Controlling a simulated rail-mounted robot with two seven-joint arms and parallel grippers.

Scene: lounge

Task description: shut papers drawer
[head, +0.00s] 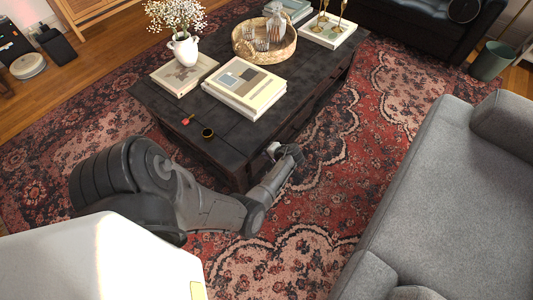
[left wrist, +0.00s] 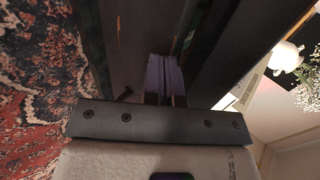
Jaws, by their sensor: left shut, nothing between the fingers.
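The dark wooden coffee table (head: 160,112) stands on the rug, with drawer fronts (head: 296,122) along its right-hand long side. My left gripper (head: 291,152) is low beside that side, near the table's near corner. In the left wrist view, the closed fingers (left wrist: 166,78) are empty and point at a dark brown wooden panel (left wrist: 135,40) of the table. I cannot tell whether the fingers touch it. Which drawer is the papers drawer, and how far it stands open, cannot be made out; no papers show. My right gripper is not in view.
A grey sofa (head: 450,190) stands at right. Patterned rug (head: 335,185) lies free between sofa and table.

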